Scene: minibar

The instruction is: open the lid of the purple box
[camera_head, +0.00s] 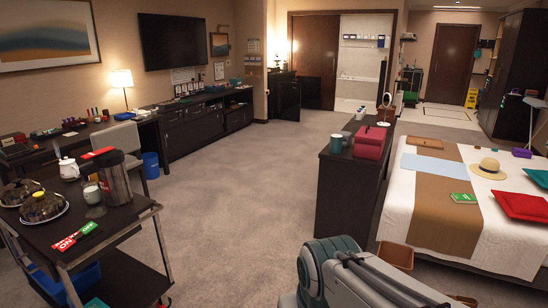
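A small purple object (521,153), which may be the purple box, lies at the far right on the white bed, beyond the straw hat. It is too small to tell whether it has a lid or whether one is open. My gripper is not in view; only grey links of my arm show at the bottom, well short of the bed.
A dark cart (112,225) stands front left. Carpet (235,190) between them is clear. A brown bin (396,256) stands near the bed's foot.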

